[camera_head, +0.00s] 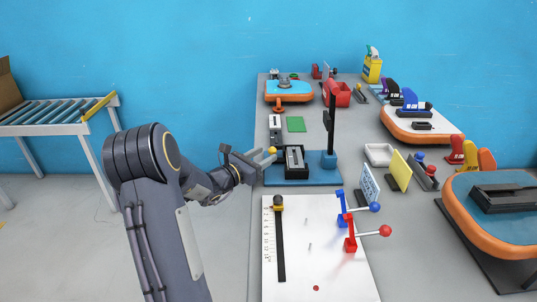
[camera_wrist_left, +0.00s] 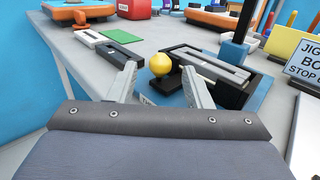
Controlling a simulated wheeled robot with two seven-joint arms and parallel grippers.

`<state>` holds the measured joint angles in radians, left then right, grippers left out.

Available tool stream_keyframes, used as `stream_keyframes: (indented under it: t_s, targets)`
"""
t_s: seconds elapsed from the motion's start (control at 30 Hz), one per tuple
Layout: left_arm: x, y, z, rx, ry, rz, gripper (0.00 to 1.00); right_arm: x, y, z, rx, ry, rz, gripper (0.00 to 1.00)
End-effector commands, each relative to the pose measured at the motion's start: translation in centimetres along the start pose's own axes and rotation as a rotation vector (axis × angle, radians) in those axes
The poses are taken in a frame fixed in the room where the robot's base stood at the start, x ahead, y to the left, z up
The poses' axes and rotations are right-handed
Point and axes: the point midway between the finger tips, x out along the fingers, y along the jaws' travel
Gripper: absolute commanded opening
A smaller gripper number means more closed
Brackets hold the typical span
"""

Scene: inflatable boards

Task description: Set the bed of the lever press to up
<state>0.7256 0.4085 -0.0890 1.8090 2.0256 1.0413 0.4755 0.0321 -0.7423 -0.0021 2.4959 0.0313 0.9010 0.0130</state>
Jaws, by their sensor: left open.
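The lever press has a blue base (camera_head: 325,175), a tall dark column (camera_head: 331,125) and a black and grey bed block (camera_head: 295,160). A yellow ball knob (camera_head: 271,149) on a dark stem sits at the block's left side. My left gripper (camera_head: 262,158) is open at the press's left edge, close to the knob. In the left wrist view the knob (camera_wrist_left: 159,64) shows between and just beyond the two open fingertips (camera_wrist_left: 160,84); I cannot tell if they touch it. The bed block (camera_wrist_left: 215,68) is right of it there. My right gripper is not in view.
A white board (camera_head: 310,250) with red and blue toggle clamps (camera_head: 350,240) lies in front of the press. A sign (camera_head: 369,185) stands to its right. A grey-white block (camera_head: 275,128) and a green pad (camera_head: 296,124) lie behind. The floor left of the table is open.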

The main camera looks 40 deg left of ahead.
Motion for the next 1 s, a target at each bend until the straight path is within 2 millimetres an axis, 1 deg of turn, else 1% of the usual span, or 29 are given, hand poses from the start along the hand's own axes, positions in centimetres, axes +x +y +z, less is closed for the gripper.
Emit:
stream_keyframes:
  t_s: [0.03,0.1,0.2,0.47,0.57,0.8,0.83,1.0]
  targets:
    - [0.7,0.0,0.0,0.000,0.000,-0.002,0.45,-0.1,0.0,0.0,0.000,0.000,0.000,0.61]
    - [1.4,-0.1,0.0,0.001,0.000,-0.002,0.45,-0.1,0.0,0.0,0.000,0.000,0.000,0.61]
    - [2.0,0.0,0.0,0.001,0.001,-0.001,0.45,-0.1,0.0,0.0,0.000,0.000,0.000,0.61]
    - [2.1,0.0,0.0,0.001,0.001,-0.001,0.45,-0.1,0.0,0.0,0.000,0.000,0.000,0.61]
    - [2.1,0.0,0.0,0.001,0.001,-0.001,0.35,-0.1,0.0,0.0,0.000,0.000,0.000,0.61]
    - [2.1,0.0,0.0,0.002,0.001,-0.001,0.03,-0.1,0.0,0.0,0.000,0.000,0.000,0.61]
    - [2.1,0.0,0.0,0.002,0.001,-0.001,0.00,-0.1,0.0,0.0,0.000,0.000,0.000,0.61]
    - [2.1,0.0,0.1,0.002,0.000,-0.001,0.00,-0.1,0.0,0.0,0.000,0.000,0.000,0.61]
